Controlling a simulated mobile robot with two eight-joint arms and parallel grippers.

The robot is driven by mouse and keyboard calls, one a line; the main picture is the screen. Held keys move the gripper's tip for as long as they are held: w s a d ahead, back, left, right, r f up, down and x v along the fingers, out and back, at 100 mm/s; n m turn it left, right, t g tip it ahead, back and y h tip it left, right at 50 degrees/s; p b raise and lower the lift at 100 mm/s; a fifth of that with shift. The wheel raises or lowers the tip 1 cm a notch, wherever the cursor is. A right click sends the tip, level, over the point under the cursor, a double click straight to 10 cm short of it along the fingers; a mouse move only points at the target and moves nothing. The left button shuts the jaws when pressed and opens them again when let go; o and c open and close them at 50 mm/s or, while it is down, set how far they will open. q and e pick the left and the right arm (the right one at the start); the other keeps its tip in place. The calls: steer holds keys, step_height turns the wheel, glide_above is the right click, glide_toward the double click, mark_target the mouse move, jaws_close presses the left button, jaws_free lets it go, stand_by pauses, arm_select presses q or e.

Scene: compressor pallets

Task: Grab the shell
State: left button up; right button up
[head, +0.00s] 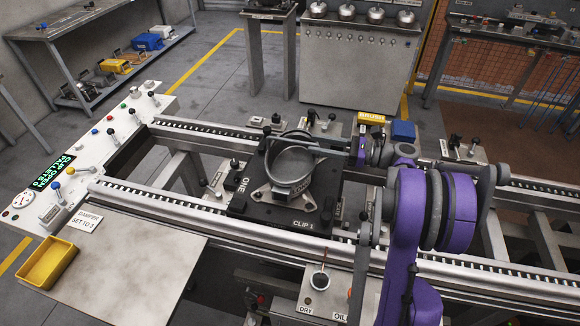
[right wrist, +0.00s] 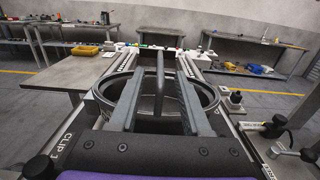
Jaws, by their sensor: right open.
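The shell (head: 291,183) is a grey, open-topped round vessel standing on the black pallet plate (head: 246,208) marked CLIP 1, on the conveyor. It also shows in the right wrist view (right wrist: 101,101) as a round rim beneath my fingers. My right gripper (head: 292,144) reaches in from the right, over the top of the shell. In the right wrist view, my right gripper (right wrist: 160,80) is open, with one finger on each side of a dark upright bar. The bar seems to be the shell's handle; contact cannot be told. My left gripper is not in view.
Conveyor rails (head: 200,212) run along both sides of the pallet. A button panel (head: 108,135) stands at the left. A blue block (head: 403,132) sits behind my right wrist.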

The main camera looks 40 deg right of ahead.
mark_target(293, 141)
steer(key=x, duration=0.7)
steer(key=shift+w+a+f+p, duration=0.15)
steer(key=shift+w+p, duration=0.25)
jaws_close()
stand_by(1.0)
